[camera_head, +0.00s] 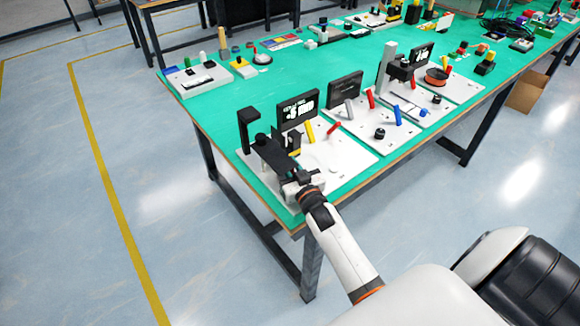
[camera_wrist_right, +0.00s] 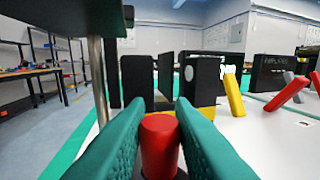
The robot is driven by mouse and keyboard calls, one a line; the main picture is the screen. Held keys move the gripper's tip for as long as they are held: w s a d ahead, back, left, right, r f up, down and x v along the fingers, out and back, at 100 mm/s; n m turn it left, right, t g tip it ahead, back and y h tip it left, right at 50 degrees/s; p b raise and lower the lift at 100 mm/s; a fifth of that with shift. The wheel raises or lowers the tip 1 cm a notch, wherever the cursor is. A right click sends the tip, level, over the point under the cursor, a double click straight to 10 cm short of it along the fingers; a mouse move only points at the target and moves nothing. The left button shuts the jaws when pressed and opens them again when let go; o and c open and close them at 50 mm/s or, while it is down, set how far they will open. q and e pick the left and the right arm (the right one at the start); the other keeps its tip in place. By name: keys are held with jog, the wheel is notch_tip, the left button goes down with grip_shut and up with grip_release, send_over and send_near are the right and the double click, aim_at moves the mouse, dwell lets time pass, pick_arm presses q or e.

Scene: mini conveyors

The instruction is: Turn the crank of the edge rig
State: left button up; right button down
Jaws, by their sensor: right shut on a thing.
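The edge rig is a white base plate (camera_head: 340,160) at the near corner of the green table. It carries a black post (camera_head: 248,130), a lit display (camera_head: 297,112), a yellow lever (camera_head: 310,132) and a red lever (camera_head: 332,126). My right gripper (camera_head: 290,180) is low over the rig's near left part, beside black parts. In the right wrist view, its teal fingers (camera_wrist_right: 157,115) are shut on a red upright knob (camera_wrist_right: 160,145), apparently the crank's handle. The crank's arm is mostly hidden. My left gripper is not in view.
More rigs with levers and displays (camera_head: 345,88) stand to the right along the table. A black upright block (camera_wrist_right: 200,82) stands just ahead of the fingers. The table's edge (camera_head: 225,160) is close on the left, with open floor beyond.

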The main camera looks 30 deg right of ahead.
jog(key=shift+r, duration=0.1)
jog(key=c, duration=1.3)
grip_release()
jog(key=s, duration=0.4)
jog(key=s+a, duration=0.1)
jog(key=s, duration=0.3)
jog(key=s+a+b, duration=0.1)
jog(key=s, duration=0.2)
jog(key=shift+s, duration=0.4)
